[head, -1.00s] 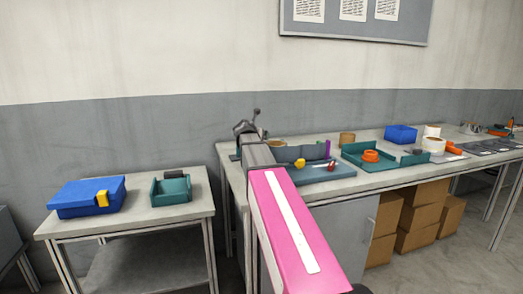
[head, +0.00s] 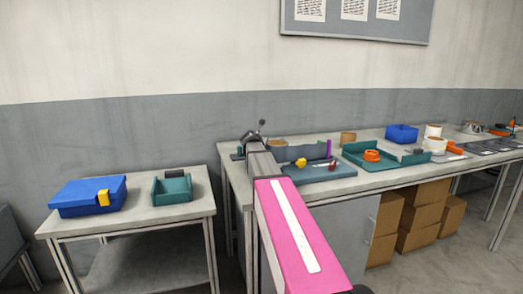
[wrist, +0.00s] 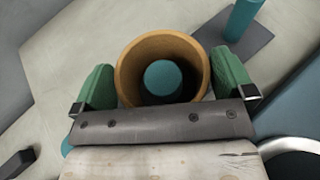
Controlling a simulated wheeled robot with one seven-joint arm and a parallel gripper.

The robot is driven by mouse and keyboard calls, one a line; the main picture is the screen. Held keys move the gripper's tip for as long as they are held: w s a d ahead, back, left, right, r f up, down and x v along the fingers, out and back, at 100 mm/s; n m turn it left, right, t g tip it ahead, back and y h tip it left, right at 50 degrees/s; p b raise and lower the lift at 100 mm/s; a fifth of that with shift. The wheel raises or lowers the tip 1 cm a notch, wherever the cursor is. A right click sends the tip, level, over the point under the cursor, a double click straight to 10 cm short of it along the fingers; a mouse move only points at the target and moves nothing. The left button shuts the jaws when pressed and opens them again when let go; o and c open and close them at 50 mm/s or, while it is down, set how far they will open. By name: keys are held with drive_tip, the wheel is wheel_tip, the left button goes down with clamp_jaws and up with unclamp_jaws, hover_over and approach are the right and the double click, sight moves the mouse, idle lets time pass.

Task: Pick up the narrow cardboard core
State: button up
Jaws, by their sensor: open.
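In the wrist view a tan cardboard core (wrist: 124,73) stands between the two green fingers of my gripper (wrist: 163,72). A round teal peg top (wrist: 164,77) shows inside the core. The fingers are apart, one on each side of the core; I cannot tell whether either touches it. The dark palm bar hides the core's near edge. In the head view my gripper (head: 252,140) is over the left end of the long bench, small and partly hidden by my arm. A tan ring (head: 277,143) shows just to its right, possibly this core.
A second teal peg (wrist: 243,20) stands on a grey plate nearby. A blue-grey tray (head: 320,172) holds a yellow and a red piece. Another tan core (head: 347,138) stands farther back. A teal tray (head: 385,160) holds an orange ring. A side table (head: 140,222) stands left.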

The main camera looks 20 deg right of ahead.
drive_tip(key=shift+w+f, duration=0.1)
drive_tip(key=shift+w, duration=0.05)
drive_tip(key=shift+d, duration=0.1)
drive_tip(key=c, duration=0.6)
